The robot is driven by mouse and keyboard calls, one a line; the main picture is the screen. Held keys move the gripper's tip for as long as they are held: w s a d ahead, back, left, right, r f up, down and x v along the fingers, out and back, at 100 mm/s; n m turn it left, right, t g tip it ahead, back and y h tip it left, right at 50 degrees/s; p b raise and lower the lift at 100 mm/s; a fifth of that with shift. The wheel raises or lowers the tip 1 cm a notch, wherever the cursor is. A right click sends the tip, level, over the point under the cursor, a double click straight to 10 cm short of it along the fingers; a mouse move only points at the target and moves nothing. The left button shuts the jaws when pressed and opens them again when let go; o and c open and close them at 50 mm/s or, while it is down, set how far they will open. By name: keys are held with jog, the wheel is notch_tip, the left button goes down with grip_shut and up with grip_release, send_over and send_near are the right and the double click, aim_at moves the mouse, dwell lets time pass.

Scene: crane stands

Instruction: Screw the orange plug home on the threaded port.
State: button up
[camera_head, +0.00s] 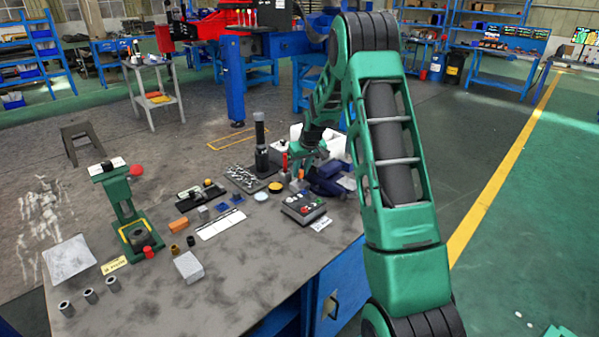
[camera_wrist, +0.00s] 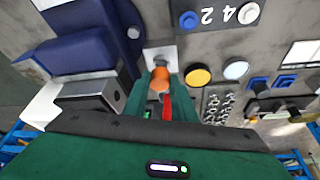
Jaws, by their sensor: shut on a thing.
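The orange plug (camera_wrist: 159,80) shows in the wrist view between the green fingers of my gripper (camera_wrist: 160,88), which are shut on it. Just beyond the plug is a small light grey block (camera_wrist: 152,53), which looks like the base of the threaded port. The plug overlaps the near edge of this block, and the thread itself is hidden or too small to make out. I cannot tell how far the plug sits on the port.
A dark blue vise-like fixture (camera_wrist: 85,45) stands close to the left of the fingers in the wrist view. A yellow disc (camera_wrist: 198,76) lies on the right. A black upright post (camera_head: 261,140) and a dark button box (camera_head: 303,208) stand nearby.

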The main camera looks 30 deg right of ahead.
jog(key=shift+f, duration=0.75)
jog(key=o, duration=1)
jog(key=shift+v, duration=2.5)
jog(key=v, duration=1)
jog(key=shift+r, duration=0.3)
